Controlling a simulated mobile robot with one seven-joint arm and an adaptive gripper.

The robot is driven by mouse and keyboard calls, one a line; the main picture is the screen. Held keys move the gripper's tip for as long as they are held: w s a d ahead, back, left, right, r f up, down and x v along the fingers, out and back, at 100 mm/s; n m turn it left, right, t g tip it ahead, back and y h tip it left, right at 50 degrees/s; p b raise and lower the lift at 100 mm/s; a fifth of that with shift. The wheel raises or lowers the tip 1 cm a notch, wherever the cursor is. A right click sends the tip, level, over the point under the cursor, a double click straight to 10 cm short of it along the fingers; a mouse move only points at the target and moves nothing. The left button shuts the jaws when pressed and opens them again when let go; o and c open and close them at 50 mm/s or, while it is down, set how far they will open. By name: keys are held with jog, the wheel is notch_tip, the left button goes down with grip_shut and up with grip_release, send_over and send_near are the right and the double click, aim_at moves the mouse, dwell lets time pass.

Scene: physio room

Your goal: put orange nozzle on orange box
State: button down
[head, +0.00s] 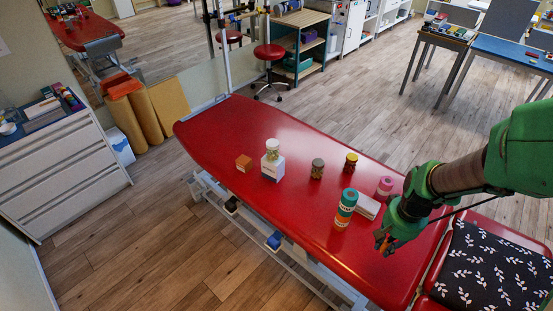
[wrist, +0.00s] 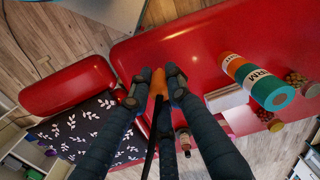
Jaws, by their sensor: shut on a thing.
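The orange nozzle (wrist: 160,82) is between the fingertips of my gripper (wrist: 155,88) in the wrist view. My gripper is shut on it; the fingers hide part of it. In the head view my gripper (head: 385,243) is over the near right end of the red treatment table (head: 300,205), with a bit of the orange nozzle (head: 379,237) showing. I cannot tell how high it is above the table. The small orange box (head: 243,163) sits on the table's left part, well away from my gripper. Its visible top looks clear.
A white box (head: 272,170) with a jar (head: 272,149) on it stands right beside the orange box. Between it and my gripper are two small jars, a teal and orange bottle (head: 346,208), a pink-lidded jar (head: 384,188) and a white box (head: 367,207). A leaf-patterned cushion (head: 490,266) lies at right.

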jog(key=shift+w+r, duration=0.1)
jog(key=shift+r, duration=0.85)
jog(key=w+a+r+n+p, duration=0.1)
jog(key=w+a+n+p, duration=0.1)
jog(key=w+a, duration=0.65)
jog(key=w+a+r+n+p, duration=0.1)
jog(key=w+a+n+p, duration=0.2)
jog(key=w, duration=1)
jog(key=w+a+r+n+p, duration=0.1)
jog(key=w+a+r+p, duration=0.1)
jog(key=w+a, duration=0.65)
jog(key=w+a+f+n+p, duration=0.2)
jog(key=w+a, duration=0.4)
jog(key=a, duration=0.4)
jog(key=w+a+f+n+p, duration=0.2)
jog(key=w+a, duration=0.4)
jog(key=a, duration=0.4)
notch_tip(320, 180, down, 11)
jog(key=shift+a+f, duration=0.15)
jog(key=shift+a, duration=0.1)
jog(key=shift+w, duration=0.2)
jog(key=shift+w+a+f, duration=0.25)
jog(key=shift+w+a, duration=0.6)
jog(key=shift+w, duration=1.65)
jog(key=shift+w+a+f, duration=0.25)
jog(key=shift+w+a, duration=0.55)
jog(key=shift+w, duration=1.65)
jog(key=shift+w+a+f, duration=0.25)
jog(key=shift+w+a, duration=0.6)
jog(key=shift+w, duration=1.65)
